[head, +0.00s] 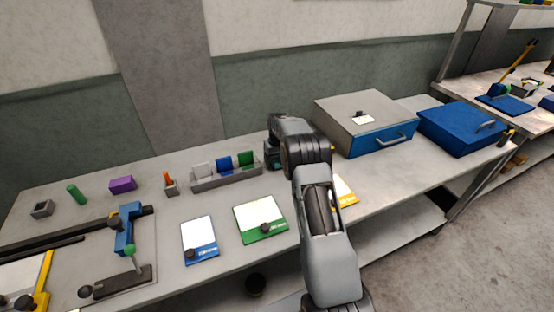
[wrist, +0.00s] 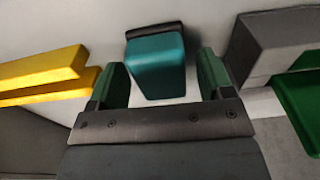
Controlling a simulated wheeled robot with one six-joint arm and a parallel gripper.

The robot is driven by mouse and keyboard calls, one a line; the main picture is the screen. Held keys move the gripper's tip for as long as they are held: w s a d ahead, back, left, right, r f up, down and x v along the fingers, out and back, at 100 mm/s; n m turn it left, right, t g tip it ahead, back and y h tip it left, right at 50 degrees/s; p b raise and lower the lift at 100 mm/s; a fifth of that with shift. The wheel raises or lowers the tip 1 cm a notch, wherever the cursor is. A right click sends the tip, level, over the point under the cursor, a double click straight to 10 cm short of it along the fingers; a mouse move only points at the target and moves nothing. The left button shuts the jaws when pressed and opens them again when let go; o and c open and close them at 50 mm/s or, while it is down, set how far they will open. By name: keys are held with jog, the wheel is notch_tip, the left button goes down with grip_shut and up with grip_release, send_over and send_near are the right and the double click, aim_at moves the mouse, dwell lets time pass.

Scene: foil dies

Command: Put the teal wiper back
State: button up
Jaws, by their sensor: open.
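The teal wiper (wrist: 155,65) shows in the wrist view as a teal block with a dark edge at its far end. It lies between and ahead of the two fingers of my gripper (wrist: 162,80). The fingers are apart, with a gap visible on each side of the wiper. In the head view my gripper (head: 271,155) is low over the bench, just right of the grey rack (head: 230,178). The rack holds a white, a blue (head: 224,162) and a green block (head: 245,158). My arm hides much of the area around the gripper there.
In the wrist view a yellow piece (wrist: 45,75) lies left of the fingers and a grey block (wrist: 270,45) stands close on the right. A blue board (head: 199,240) and a green board (head: 260,219) lie in front of the rack. A grey-and-blue drawer box (head: 365,122) stands right.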

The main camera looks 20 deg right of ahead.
aim_at(277, 159)
notch_tip(277, 159, up, 12)
jog(key=b, duration=0.1)
jog(key=s+a+r+t, duration=0.1)
jog(key=s+a+r, duration=0.4)
jog(key=s+r, duration=0.3)
jog(key=s+a+f+t, duration=0.1)
jog(key=s+a, duration=0.3)
jog(key=s, duration=0.9)
jog(key=s+a+f+t, duration=0.1)
jog(key=s+a, duration=0.3)
jog(key=s, duration=0.9)
jog(key=shift+s+f, duration=0.25)
jog(key=shift+f, duration=0.2)
